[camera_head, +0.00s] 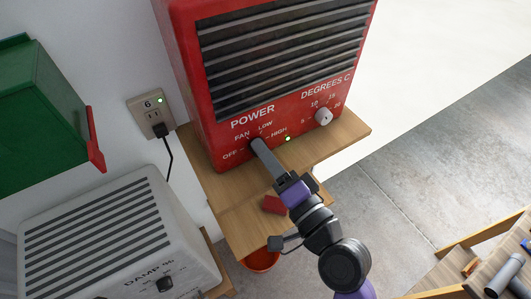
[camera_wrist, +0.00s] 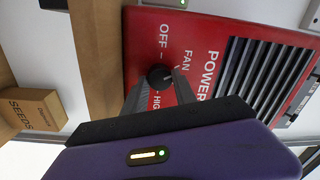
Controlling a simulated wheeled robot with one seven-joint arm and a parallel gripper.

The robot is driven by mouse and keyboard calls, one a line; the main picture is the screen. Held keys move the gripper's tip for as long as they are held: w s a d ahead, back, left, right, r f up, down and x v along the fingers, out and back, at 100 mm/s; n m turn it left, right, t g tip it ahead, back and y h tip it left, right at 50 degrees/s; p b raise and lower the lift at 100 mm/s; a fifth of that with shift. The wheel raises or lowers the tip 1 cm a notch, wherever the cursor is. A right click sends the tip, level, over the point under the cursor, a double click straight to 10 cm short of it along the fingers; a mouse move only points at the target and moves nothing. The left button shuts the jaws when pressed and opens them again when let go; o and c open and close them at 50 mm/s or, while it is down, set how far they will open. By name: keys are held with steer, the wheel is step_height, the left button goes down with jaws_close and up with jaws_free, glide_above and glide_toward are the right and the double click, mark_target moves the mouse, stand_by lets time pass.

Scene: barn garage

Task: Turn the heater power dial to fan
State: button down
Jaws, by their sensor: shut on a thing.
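The red heater (camera_head: 186,75) stands upright on a wooden shelf, its front marked POWER and DEGREES C. The black power dial (camera_wrist: 160,77) shows in the wrist view, among the OFF, FAN and HIGH labels; LOW is hidden there. My gripper (camera_head: 257,146) reaches the heater front below the FAN and LOW labels. In the wrist view its fingers (camera_wrist: 156,88) are shut on the dial, one on each side. A small pale mark shows on the dial's face, but I cannot tell exactly which label it points to. In the head view the fingers hide the dial.
A white temperature dial (camera_head: 324,116) and a lit green lamp (camera_head: 288,139) are right of my gripper. The wooden shelf (camera_head: 235,212) carries a small red object (camera_head: 274,204). A white dehumidifier (camera_head: 110,235), a green box (camera_head: 40,110) and a wall outlet (camera_head: 150,112) are at left.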

steer(key=c, duration=1)
jaws_free()
steer(key=b+v, duration=0.2)
steer(key=v, duration=0.6)
steer(key=shift+b, duration=0.3)
